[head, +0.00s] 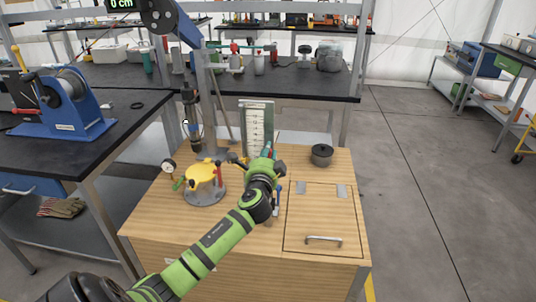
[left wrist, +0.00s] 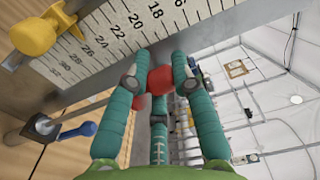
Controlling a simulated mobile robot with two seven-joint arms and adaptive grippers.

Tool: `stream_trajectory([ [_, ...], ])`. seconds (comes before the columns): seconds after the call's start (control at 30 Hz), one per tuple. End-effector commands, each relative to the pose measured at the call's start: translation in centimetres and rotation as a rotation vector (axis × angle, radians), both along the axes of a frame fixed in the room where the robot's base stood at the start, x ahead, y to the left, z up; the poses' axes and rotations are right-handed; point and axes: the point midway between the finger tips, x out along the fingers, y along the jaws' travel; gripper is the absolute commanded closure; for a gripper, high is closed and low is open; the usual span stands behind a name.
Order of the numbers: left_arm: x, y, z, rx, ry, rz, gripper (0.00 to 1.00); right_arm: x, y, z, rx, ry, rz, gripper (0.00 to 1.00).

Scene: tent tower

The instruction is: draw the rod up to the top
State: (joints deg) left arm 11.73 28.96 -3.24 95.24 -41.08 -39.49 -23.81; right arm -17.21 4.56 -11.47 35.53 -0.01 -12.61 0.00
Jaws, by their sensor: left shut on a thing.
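My left gripper (head: 268,153) reaches over the wooden cabinet to the front of the upright white scale plate (head: 257,122). In the left wrist view its teal fingers (left wrist: 158,75) are shut on a red knob (left wrist: 160,80), close in front of the scale (left wrist: 115,38), near the marks 18 to 22. The knob appears to be the rod's grip; the rod itself is mostly hidden by the fingers, and I cannot tell how it runs. My right gripper is not in view.
A round-based device with a yellow top (head: 203,175) stands left of my arm. A dark pot (head: 321,154) stands to the right, behind the cabinet door's handle (head: 324,239). A blue reel (head: 68,100) sits on the left bench. A display (head: 121,4) reads 0 cm.

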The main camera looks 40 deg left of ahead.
Motion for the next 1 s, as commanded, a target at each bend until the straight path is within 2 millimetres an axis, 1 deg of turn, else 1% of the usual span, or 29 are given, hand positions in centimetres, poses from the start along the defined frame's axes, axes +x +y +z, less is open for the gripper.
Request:
stream_trajectory([
  [0.03,0.0,0.0,2.4,0.001,-0.006,0.000,1.00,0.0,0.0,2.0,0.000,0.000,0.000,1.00],
  [0.2,0.0,0.1,6.5,0.001,-0.007,0.001,1.00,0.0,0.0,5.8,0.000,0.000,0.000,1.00],
  [0.4,0.0,0.1,10.5,0.001,-0.008,0.001,1.00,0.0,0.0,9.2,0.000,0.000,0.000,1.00],
  [0.5,0.0,0.0,11.8,0.000,-0.008,0.000,1.00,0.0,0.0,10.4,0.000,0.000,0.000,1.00],
  [0.63,0.1,0.0,12.9,0.002,-0.008,0.000,1.00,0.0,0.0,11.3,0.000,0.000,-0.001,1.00],
  [0.77,0.1,0.1,13.3,0.002,-0.008,0.000,1.00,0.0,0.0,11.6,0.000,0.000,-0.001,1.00],
  [1.0,0.1,0.1,13.5,0.005,-0.012,0.000,1.00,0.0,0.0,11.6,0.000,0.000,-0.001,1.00],
])
